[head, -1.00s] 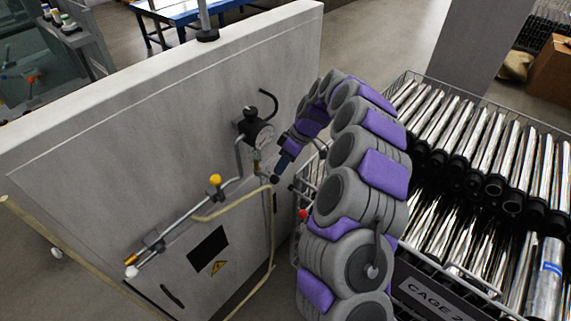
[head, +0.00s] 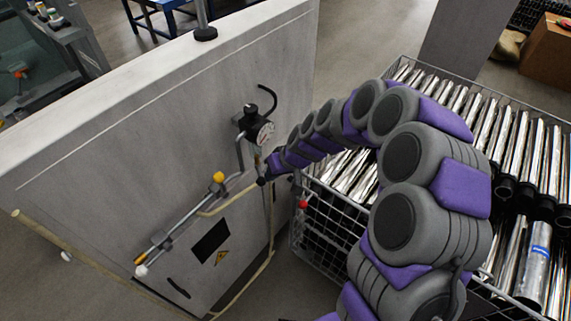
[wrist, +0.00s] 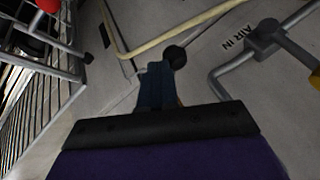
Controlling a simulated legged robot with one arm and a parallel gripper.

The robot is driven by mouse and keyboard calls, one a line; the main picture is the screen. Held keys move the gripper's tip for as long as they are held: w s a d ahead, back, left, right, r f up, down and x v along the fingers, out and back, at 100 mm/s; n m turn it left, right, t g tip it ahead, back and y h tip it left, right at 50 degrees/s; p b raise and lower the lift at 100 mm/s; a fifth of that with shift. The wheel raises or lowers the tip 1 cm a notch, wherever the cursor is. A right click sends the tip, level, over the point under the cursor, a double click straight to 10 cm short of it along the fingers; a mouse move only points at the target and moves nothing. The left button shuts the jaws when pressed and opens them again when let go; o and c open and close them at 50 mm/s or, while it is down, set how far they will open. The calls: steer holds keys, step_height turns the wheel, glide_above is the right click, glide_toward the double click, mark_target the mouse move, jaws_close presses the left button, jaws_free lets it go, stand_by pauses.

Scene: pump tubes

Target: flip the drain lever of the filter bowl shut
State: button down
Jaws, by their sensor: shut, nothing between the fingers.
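The gauge and filter unit (head: 252,122) is mounted on the grey cabinet wall in the head view. A small brass-coloured part (head: 257,161) shows below the gauge, where the filter bowl appears to be; the bowl is too small to make out clearly. A dark round knob (head: 261,181), perhaps the end of the drain lever, is at the tip of my gripper (head: 267,173). In the wrist view the dark knob (wrist: 175,54) is just beyond the blue fingers of my gripper (wrist: 156,66). They are shut and empty. I cannot tell whether they touch it.
A yellow-knobbed pipe (head: 218,177) runs left along the wall, with a beige hose (head: 225,200) below. A wire cage (head: 325,225) of metal tubes stands close on the right. A red knob (head: 303,204) is near its corner.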

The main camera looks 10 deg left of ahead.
mark_target(259, 184)
steer(key=shift+s+a+r+m+t+p, duration=0.2)
steer(key=shift+s+a+m+t+p, duration=0.5)
steer(key=shift+m+p, duration=0.4)
steer(key=shift+s+a+p, duration=0.15)
steer(key=shift+a+p, duration=0.35)
steer(key=shift+s+a+f+m+t+h+p, duration=0.1)
steer(key=shift+m+t+h+p, duration=0.1)
steer(key=shift+m, duration=0.2)
steer(key=shift+s+a+m+t+h+p, duration=0.1)
steer(key=shift+m+h+p, duration=0.1)
steer(key=shift+m, duration=0.2)
steer(key=shift+a+m+t+h+p, duration=0.35)
steer(key=shift+m+p, duration=0.25)
steer(key=shift+m, duration=0.3)
steer(key=shift+s+a+m+p, duration=0.1)
steer(key=shift+a+m+p, duration=0.1)
steer(key=shift+m+p, duration=0.45)
steer(key=shift+d, duration=0.1)
